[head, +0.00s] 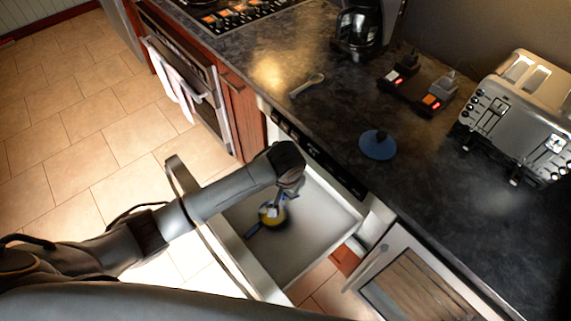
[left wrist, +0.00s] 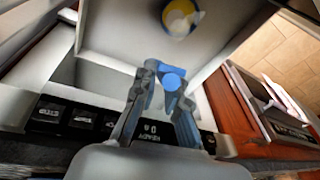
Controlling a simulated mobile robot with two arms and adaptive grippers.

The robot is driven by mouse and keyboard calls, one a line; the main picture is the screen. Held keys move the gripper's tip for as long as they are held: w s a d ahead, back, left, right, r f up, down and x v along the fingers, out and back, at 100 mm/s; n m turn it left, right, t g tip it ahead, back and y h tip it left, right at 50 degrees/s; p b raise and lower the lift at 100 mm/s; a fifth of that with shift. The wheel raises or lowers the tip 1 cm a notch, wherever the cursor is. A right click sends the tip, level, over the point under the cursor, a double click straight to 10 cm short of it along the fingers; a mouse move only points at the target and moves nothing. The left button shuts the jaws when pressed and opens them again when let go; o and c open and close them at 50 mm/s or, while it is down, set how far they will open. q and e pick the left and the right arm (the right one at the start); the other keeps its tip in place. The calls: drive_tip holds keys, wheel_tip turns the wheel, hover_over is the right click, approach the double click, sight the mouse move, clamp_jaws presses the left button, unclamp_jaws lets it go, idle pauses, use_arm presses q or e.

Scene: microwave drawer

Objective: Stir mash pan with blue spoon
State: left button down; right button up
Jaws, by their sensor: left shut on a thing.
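My left gripper (head: 287,187) reaches over the open microwave drawer (head: 317,233). In the left wrist view it (left wrist: 160,98) is shut on a blue round-ended piece, which looks like the handle end of the blue spoon (left wrist: 173,81). The rest of the spoon is largely hidden. The mash pan (head: 258,229), with blue parts and yellow mash, sits inside the drawer below the gripper. It also shows at the top of the left wrist view (left wrist: 182,17). Whether the spoon touches the mash cannot be told. My right gripper is not in view.
A blue lid (head: 378,147) and a pale spoon (head: 307,85) lie on the dark counter (head: 330,105). The drawer's front panel (head: 190,195) edges my arm.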

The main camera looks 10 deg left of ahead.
use_arm(q)
drive_tip(key=a+f+b, duration=0.3)
drive_tip(key=f+b, duration=0.1)
drive_tip(key=f, duration=0.3)
drive_tip(key=a+f+g+y+b, duration=0.1)
drive_tip(key=a+f+b, duration=0.2)
drive_tip(key=f+b, duration=0.2)
drive_tip(key=shift+a+f+n+g, duration=0.2)
drive_tip(key=shift+f+n+g, duration=0.1)
drive_tip(key=shift+f, duration=1.5)
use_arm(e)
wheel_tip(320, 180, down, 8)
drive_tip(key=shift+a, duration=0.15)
use_arm(q)
drive_tip(key=shift+d, duration=0.1)
